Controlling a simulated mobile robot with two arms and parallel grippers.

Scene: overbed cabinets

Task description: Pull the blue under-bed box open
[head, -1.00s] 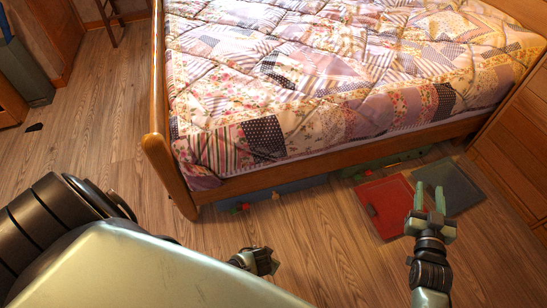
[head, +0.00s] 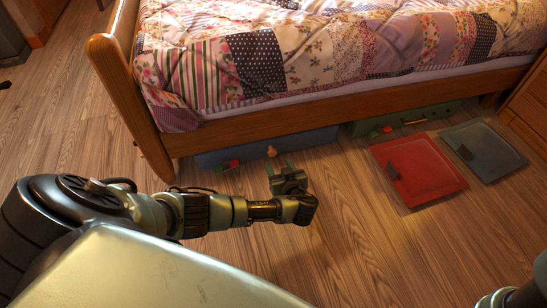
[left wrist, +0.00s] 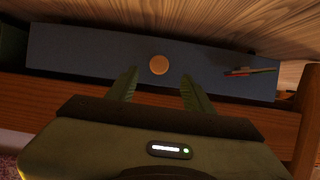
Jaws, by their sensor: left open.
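The blue under-bed box (head: 225,156) sits under the bed's side rail, with its front showing at floor level. A round wooden knob (head: 271,151) is on its front. My left gripper (head: 279,165) is open and empty, its two fingers pointing at the box just in front of the knob. In the left wrist view the blue box (left wrist: 95,57) spans the top, and the knob (left wrist: 158,64) lies between the lines of the open fingers (left wrist: 158,80), apart from them. My right gripper is out of view; only part of that arm shows at the lower right.
A green box (head: 440,113) is under the bed further right. A red flat panel (head: 425,170) and a grey-blue one (head: 490,147) lie on the floor there. A small red and green item (head: 231,164) is at the blue box's front. The bed post (head: 130,105) stands left.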

